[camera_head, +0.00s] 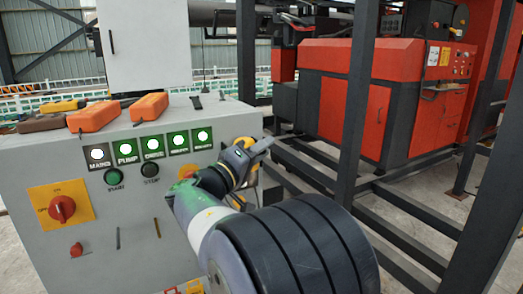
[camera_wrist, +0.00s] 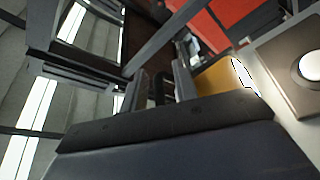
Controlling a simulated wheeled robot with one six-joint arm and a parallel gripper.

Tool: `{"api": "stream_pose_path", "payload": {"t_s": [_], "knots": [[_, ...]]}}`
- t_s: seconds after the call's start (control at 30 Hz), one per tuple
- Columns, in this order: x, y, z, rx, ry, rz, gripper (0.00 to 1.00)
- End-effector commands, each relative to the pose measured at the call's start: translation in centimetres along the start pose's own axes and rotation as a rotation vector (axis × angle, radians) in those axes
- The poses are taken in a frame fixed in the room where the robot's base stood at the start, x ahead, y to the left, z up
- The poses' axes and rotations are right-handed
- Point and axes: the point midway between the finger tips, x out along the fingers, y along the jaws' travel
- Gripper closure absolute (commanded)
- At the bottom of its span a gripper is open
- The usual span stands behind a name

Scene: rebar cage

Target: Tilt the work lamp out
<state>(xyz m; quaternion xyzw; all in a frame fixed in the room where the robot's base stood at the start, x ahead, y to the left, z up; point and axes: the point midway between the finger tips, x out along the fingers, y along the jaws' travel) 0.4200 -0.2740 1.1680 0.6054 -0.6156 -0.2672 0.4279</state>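I cannot pick out the work lamp for sure. My gripper (camera_head: 258,148) is at the right end of the grey control cabinet (camera_head: 95,255), just right of the lit indicators. In the wrist view, the two dark fingers (camera_wrist: 163,88) stand apart. A dark upright bar shows in the gap between them; I cannot tell whether it touches either finger. A yellow-orange part (camera_wrist: 212,84) with a bright white oval is just right of the fingers; it may belong to the lamp. My wrist and arm hide part of the cabinet's right side.
Lit indicators (camera_head: 153,147) line the cabinet front above a red rotary switch (camera_head: 62,208). Orange boxes (camera_head: 94,116) lie on its top. Dark steel posts (camera_head: 357,110) and low rails stand close to the right. A red machine (camera_head: 380,95) is behind them.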

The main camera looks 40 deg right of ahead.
Motion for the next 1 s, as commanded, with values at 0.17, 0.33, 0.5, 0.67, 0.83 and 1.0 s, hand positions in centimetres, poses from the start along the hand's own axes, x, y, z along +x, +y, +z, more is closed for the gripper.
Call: {"api": "stream_pose_path", "payload": {"t_s": [0.17, 0.33, 0.5, 0.67, 0.83, 1.0], "knots": [[-0.02, 0.00, 0.00, 0.000, 0.000, 0.000, 0.87], [-0.03, 0.00, -0.01, 0.000, 0.000, 0.000, 1.00], [-0.03, -0.01, 0.00, 0.000, 0.000, 0.000, 1.00], [-0.01, 0.07, -0.06, -0.007, 0.000, -0.003, 1.00], [0.10, 0.37, -0.33, -0.046, 0.001, -0.020, 1.00], [0.32, 0.88, -0.87, -0.134, 0.001, -0.056, 1.00]]}}
